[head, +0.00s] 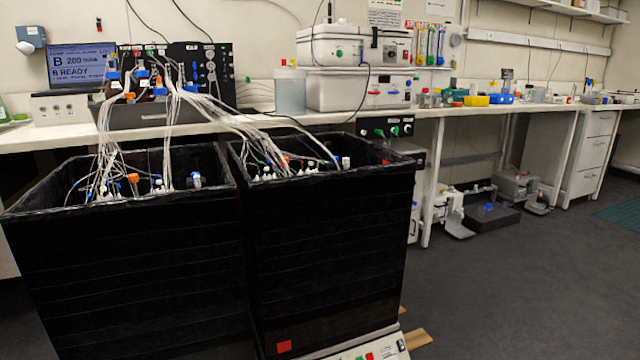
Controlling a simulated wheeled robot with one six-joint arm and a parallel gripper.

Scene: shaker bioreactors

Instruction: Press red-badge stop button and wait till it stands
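Below that box, a pale control panel (352,347) juts out at the bottom edge of the head view. A screen (82,69) on the bench reads "B 200" and "B READY". I cannot tell from one frame whether either box moves. My gripper is not in view.
White tubes (228,120) run from the bench equipment into both open-topped boxes. A long white bench (470,110) runs along the wall. A dark switch box (386,127) hangs at its front edge. The floor (500,290) at right is clear; a wooden piece (417,339) lies beside the panel.

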